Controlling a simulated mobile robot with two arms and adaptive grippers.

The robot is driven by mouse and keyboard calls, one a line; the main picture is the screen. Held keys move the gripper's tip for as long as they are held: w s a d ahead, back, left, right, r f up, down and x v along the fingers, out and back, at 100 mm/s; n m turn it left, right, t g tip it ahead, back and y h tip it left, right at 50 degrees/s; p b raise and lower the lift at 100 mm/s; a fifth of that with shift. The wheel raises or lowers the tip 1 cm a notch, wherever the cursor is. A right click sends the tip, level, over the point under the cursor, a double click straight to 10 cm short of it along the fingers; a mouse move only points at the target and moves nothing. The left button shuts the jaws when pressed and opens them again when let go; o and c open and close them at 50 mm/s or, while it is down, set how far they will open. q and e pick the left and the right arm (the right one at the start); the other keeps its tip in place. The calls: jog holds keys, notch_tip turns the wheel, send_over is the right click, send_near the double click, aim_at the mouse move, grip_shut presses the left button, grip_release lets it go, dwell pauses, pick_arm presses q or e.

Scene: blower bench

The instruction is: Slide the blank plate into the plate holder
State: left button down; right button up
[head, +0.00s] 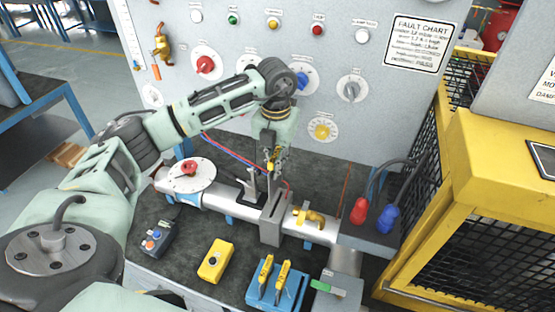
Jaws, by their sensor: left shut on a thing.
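My left gripper (272,161) points down above the pipe in the middle of the bench. It is shut on the blank plate (274,186), which shows only as a narrow grey upright piece under the fingertips. The plate holder (271,222) is a grey upright block set across the pipe, directly below the gripper. The plate's lower end is at or just above the top of the holder; I cannot tell whether it is inside the slot. My right gripper is not in view.
A round flange with a red knob (190,168) is at left. Yellow control box (216,261) and blue tool stand (277,286) are in front. A yellow cage (480,180) bounds the right.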

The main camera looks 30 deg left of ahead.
pick_arm(q)
jog(key=shift+w+f+b, duration=0.2)
jog(key=shift+f+b, duration=0.1)
notch_tip(320, 180, down, 2)
jog(key=shift+f+b, duration=0.1)
jog(key=shift+b, duration=0.7)
jog(key=shift+f+b, duration=0.8)
jog(key=shift+f, duration=0.4)
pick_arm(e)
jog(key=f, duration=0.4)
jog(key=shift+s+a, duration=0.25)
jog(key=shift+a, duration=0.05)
